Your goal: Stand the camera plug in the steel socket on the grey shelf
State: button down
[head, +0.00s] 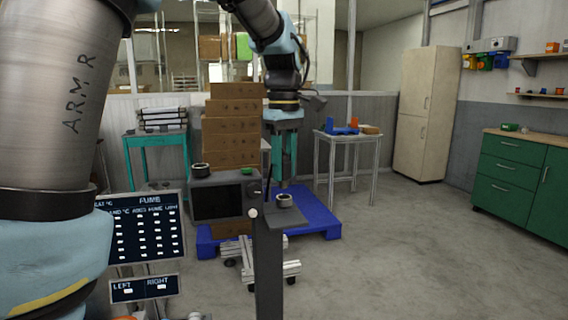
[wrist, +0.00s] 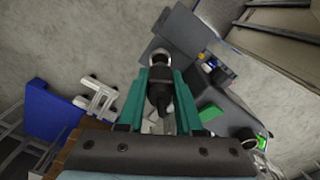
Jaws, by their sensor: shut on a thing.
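My gripper (head: 283,176) points down in the head view, its teal fingers shut on the black camera plug. In the wrist view the plug (wrist: 158,92) sits between the fingers (wrist: 158,98), roughly in line with them. The steel socket (head: 284,201) is a short ring on the grey shelf (head: 271,218), just below my fingertips. It also shows in the wrist view (wrist: 160,56), right beyond the plug's far end, which partly covers it. I cannot tell whether plug and socket touch.
A dark boxy machine (head: 218,198) with a second ring (head: 200,170) on top stands left of the shelf. A blue pallet (head: 318,217) lies behind on the floor. Stacked cartons (head: 232,130) rise behind the machine. The floor to the right is clear.

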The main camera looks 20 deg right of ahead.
aim_at(284, 182)
jog(key=shift+f, duration=0.15)
jog(key=shift+f+b, duration=0.9)
jog(key=shift+f, duration=0.85)
jog(key=c, duration=0.5)
grip_release()
jog(key=shift+r, duration=0.1)
notch_tip(284, 182, up, 11)
jog(key=shift+f, duration=0.1)
